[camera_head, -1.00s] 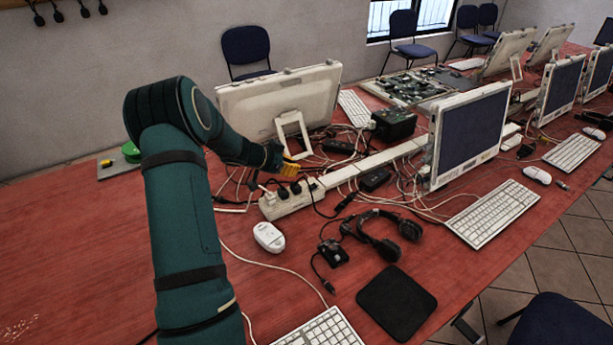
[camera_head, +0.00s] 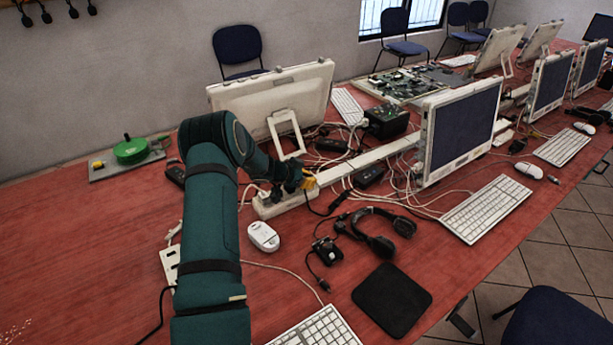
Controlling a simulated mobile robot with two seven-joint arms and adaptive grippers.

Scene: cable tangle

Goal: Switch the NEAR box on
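A white socket box (camera_head: 268,210) with dark plugs lies in the middle of the red table. No switch or lit lamp can be made out on the box. Another white socket strip (camera_head: 170,264) lies at the left, partly behind my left arm. No label shows which box is NEAR. My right gripper is out of view.
A white mouse (camera_head: 263,237), a headset (camera_head: 378,243) and a black pad (camera_head: 392,301) lie in front. A white monitor back (camera_head: 270,95) stands behind the box. Cables (camera_head: 340,165) tangle to the right. The table's left part is mostly clear.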

